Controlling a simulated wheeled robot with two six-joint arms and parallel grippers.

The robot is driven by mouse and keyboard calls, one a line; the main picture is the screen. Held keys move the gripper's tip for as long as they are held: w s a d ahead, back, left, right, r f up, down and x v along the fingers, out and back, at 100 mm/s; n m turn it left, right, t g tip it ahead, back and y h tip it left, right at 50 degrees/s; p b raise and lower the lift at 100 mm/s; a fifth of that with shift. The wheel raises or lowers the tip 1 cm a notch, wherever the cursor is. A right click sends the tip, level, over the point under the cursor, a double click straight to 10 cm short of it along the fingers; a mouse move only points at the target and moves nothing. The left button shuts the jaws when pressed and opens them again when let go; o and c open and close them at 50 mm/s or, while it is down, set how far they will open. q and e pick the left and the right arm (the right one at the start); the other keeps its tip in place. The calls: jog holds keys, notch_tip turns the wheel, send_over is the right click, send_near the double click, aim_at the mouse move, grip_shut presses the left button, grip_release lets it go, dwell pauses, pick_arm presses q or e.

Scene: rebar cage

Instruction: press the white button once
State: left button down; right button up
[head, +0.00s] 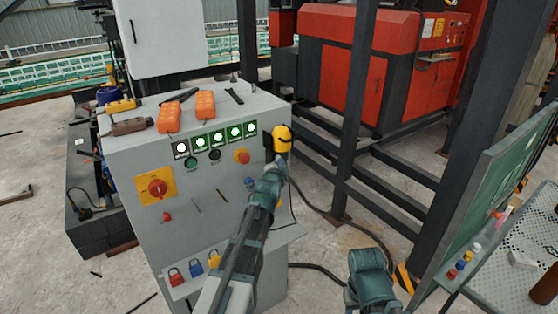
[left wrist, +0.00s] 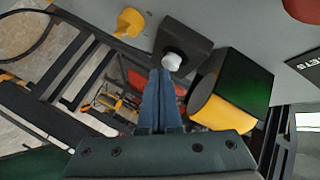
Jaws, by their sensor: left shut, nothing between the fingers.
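In the left wrist view, the white button (left wrist: 172,61) is a short round cap on a dark housing (left wrist: 186,45) fixed to a grey panel. My left gripper (left wrist: 163,73) is shut and empty. Its fingertips appear right beside the button's lower edge; I cannot tell whether they touch it. In the head view, my left gripper (head: 274,166) is at the right side of the grey control cabinet (head: 215,235), just below a yellow part. The button cannot be made out there. Of my right arm, only a teal link shows at the bottom; its fingers are out of view.
A yellow part (head: 282,138) sticks out at the cabinet's right edge. A dark box with a yellow end (left wrist: 222,112) is close right of my fingers. The cabinet front carries lit lamps (head: 217,138) and a red rotary switch (head: 157,188). A dark post (head: 350,110) stands to the right.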

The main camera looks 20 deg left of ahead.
pick_arm(q)
jog(key=shift+w+a, duration=0.45)
jog(key=shift+a, duration=0.15)
dwell(0.7)
jog(key=shift+s+d, duration=0.8)
jog(key=shift+d, duration=0.15)
jog(key=shift+d, duration=0.1)
jog(key=shift+s+d, duration=0.8)
jog(key=shift+d, duration=0.15)
jog(key=shift+s+d, duration=0.75)
jog(key=shift+d, duration=0.2)
